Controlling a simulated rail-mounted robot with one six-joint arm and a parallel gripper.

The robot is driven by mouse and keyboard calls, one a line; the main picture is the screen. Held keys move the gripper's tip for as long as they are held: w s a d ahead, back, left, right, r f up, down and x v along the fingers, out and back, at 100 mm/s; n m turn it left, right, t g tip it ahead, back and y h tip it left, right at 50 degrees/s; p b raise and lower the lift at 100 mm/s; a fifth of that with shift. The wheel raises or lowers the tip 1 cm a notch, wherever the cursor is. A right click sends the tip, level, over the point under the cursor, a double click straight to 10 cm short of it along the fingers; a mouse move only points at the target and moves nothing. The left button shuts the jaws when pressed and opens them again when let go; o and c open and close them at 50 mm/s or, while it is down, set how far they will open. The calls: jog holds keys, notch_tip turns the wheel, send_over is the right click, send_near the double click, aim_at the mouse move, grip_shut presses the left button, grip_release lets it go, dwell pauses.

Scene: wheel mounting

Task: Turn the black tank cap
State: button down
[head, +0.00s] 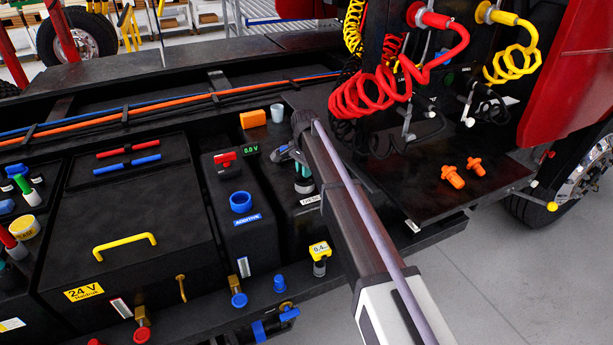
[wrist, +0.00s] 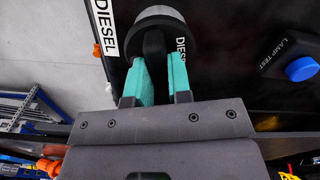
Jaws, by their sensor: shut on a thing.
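The black tank cap (wrist: 160,32) shows at the top of the wrist view, beside white DIESEL labels. It is round, with a raised bar across it and a paler rim. My gripper (wrist: 158,65) has its two teal fingers on either side of this bar, shut on it. In the head view my gripper (head: 294,158) reaches the black diesel tank from above, by the DIESEL label (head: 310,200). My arm and gripper hide most of the cap there.
A blue cap (head: 240,201) on the ADDITIVE tank and a red switch (head: 225,158) sit to the left. An orange block (head: 253,119) and a grey cup (head: 277,113) stand behind. Coiled red hoses (head: 365,95) hang at the right. Orange plugs (head: 453,177) lie on the plate.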

jog(key=m, duration=0.2)
jog(key=shift+m, duration=0.3)
jog(key=c, duration=1.5)
grip_release()
jog(key=shift+m, duration=0.5)
jog(key=o, duration=0.5)
jog(key=shift+o, duration=0.2)
notch_tip(320, 180, up, 11)
jog(key=p, duration=1)
jog(key=shift+p, duration=0.4)
jog(key=shift+f, duration=0.1)
